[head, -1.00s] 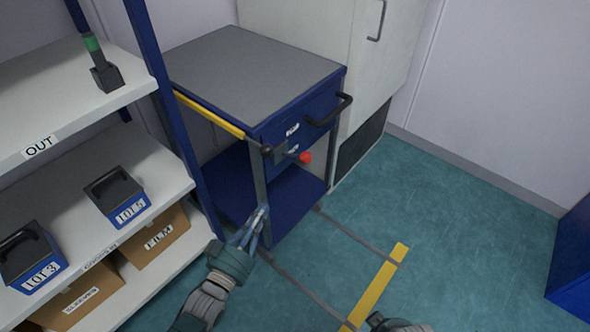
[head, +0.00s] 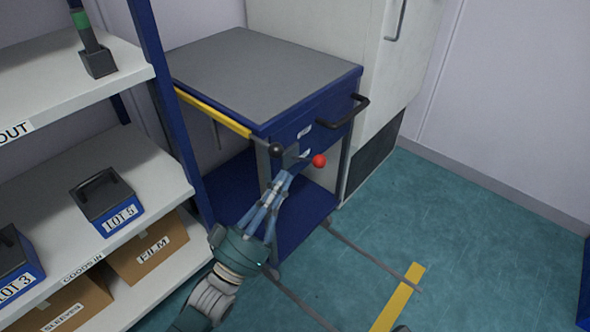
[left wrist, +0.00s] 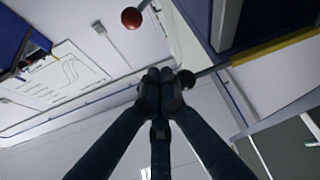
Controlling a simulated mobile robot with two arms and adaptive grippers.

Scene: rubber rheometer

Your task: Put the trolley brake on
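The trolley (head: 255,85) has a grey top, a blue frame and a blue lower shelf, and stands against a white cabinet. At its front left corner are a black ball knob (head: 276,150) and a red ball knob (head: 319,161). My left gripper (head: 288,172) is just below and between these knobs in the head view, its fingers closed together with nothing seen between them. In the left wrist view the black knob (left wrist: 186,79) is right beside the fingertips, and the red knob (left wrist: 131,17) is farther up, apart from them.
A shelf rack (head: 165,100) stands close at the left, with lot boxes (head: 108,203) and cartons (head: 148,250). A black handle (head: 345,112) sticks out from the trolley's front. The green floor right of the trolley is clear, with a yellow strip (head: 398,300).

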